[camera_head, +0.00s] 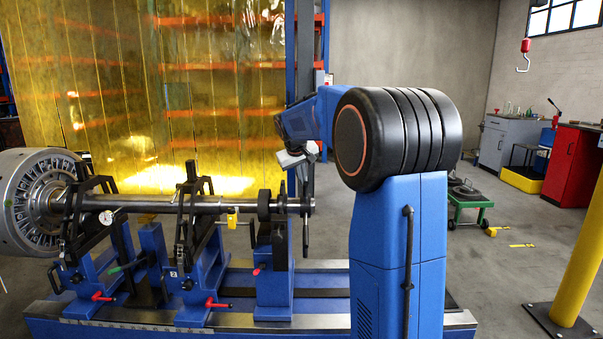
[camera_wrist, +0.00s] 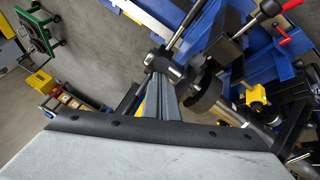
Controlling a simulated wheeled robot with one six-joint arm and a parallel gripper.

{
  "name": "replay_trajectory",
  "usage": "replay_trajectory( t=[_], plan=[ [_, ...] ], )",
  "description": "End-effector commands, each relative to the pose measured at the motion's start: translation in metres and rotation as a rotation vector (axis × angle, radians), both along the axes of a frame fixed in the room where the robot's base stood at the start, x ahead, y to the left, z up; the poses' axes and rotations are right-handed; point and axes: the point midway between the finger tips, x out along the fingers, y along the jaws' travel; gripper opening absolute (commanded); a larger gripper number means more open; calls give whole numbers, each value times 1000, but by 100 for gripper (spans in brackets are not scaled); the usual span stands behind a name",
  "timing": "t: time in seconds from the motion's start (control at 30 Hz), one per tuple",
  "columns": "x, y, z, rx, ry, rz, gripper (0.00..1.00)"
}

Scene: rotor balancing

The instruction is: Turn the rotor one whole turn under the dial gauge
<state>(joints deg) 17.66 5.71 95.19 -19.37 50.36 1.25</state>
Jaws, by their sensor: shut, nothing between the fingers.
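The rotor shows in the head view as a long steel shaft (camera_head: 150,204) with a large finned disc (camera_head: 35,200) at its left end. The shaft lies level across the blue stands (camera_head: 190,265). The dial gauge (camera_head: 107,216), with a white face too small to read, sits by the shaft near the disc. My gripper (camera_head: 292,158) is above the shaft's right end, pointing down; its fingertips are not clear there. In the wrist view my gripper (camera_wrist: 161,74) is shut and empty, its grey fingers close to the shaft end (camera_wrist: 160,60). I cannot tell whether they touch it.
A dark upright bar (camera_head: 306,230) hangs at the shaft's right end. Black clamp frames (camera_head: 190,215) with red handles (camera_head: 216,303) stand along the blue bed. A yellow curtain (camera_head: 120,90) hangs behind. A green trolley (camera_head: 470,208) and yellow post (camera_head: 585,255) are at right, with open floor between.

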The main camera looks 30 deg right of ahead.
Motion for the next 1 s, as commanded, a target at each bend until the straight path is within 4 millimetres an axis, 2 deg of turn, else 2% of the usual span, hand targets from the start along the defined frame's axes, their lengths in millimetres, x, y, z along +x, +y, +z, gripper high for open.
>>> replay_trajectory(
  t=[0.2,0.47,0.8,1.0],
  plan=[
    [-14,10,-19,-62,-91,2,0],
    [-34,23,-49,-60,-86,1,0],
    [-60,39,-114,-57,-78,-1,0],
    [-66,43,-148,-59,-80,0,0]
  ],
)
